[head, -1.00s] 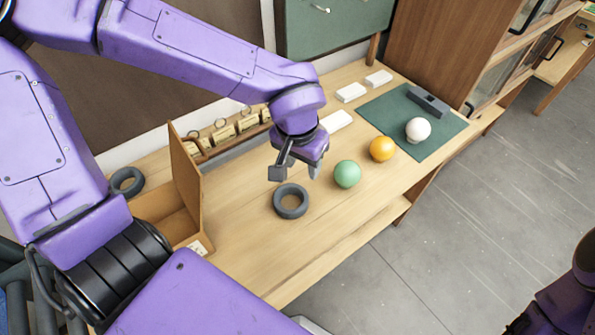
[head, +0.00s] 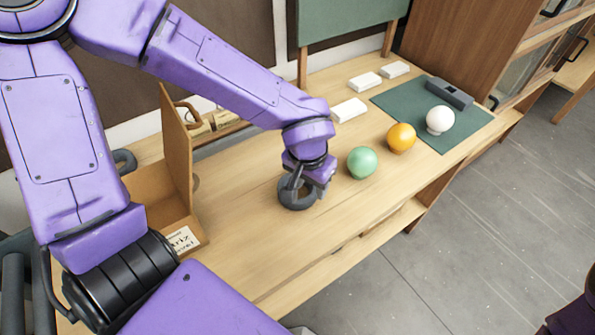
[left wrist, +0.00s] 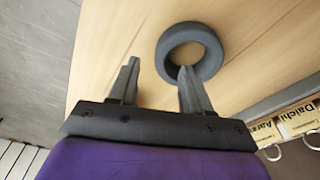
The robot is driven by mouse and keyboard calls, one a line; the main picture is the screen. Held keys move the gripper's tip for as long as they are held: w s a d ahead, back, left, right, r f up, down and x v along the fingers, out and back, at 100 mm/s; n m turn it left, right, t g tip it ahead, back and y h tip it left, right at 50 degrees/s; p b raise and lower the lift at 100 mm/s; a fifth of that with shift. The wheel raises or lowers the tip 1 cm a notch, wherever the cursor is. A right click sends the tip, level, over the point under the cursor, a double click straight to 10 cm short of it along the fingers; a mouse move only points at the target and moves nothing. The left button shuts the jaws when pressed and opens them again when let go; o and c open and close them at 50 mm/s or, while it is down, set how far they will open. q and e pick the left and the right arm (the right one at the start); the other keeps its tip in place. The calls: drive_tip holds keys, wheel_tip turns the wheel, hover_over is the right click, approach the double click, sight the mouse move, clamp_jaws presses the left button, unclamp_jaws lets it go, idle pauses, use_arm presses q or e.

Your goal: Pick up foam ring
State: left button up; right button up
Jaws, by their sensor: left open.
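A dark grey foam ring (head: 293,204) lies flat on the wooden table, and it also shows in the left wrist view (left wrist: 211,69). My left gripper (head: 301,186) is low over it and partly hides it in the head view. In the left wrist view the gripper (left wrist: 158,67) is open, with one finger over the ring's near side by its hole and the other outside its left rim. I cannot tell whether the fingers touch it. A second grey ring (head: 125,160) is partly hidden behind the open box. My right gripper is out of view.
The white ball is on a green mat (head: 400,102) with a grey block (head: 449,93). An open cardboard box (head: 160,195) stands left. The table front is clear.

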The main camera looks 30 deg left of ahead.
sight(311, 194)
use_arm(q)
drive_tip(key=f, duration=0.3)
drive_tip(key=w+f+b, duration=0.1)
drive_tip(key=f, duration=0.1)
drive_tip(key=shift+a+f, duration=0.15)
drive_tip(key=shift+a, duration=0.15)
drive_tip(key=shift+w+f, duration=0.2)
drive_tip(key=shift+f, duration=0.1)
drive_tip(key=shift+s, duration=0.1)
clamp_jaws()
